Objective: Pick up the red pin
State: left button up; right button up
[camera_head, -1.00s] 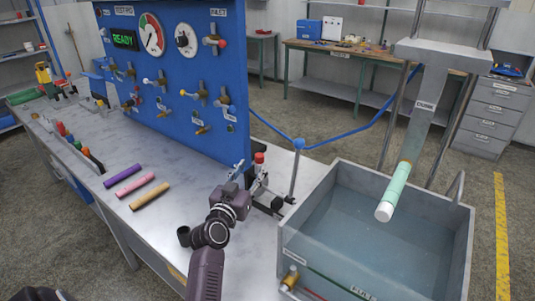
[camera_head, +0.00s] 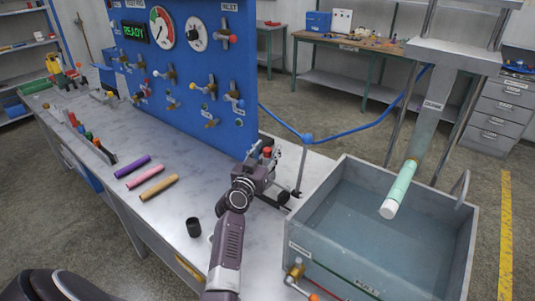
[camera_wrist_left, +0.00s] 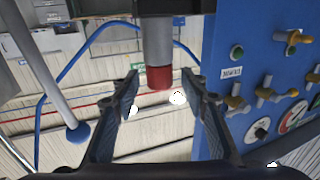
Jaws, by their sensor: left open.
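The red pin (camera_head: 267,152) stands by the right end of the blue panel, at the bench edge near the tank, partly hidden by my left gripper (camera_head: 263,150). In the left wrist view it is a grey cylinder with a red end (camera_wrist_left: 159,77), joined to a dark block at the top of the picture. My left gripper's two fingers (camera_wrist_left: 160,88) are spread, one on each side of the red end. Gaps show between the fingers and the pin. My right gripper is not in view.
The blue panel (camera_head: 180,75) with valves and gauges rises left of my gripper. The open grey tank (camera_head: 465,245) is on the right, under a pale green tube (camera_head: 400,187). A black cup (camera_head: 193,228) and purple (camera_head: 132,166), pink and tan rods lie on the bench.

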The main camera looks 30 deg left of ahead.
pick_arm(q)
grip_shut()
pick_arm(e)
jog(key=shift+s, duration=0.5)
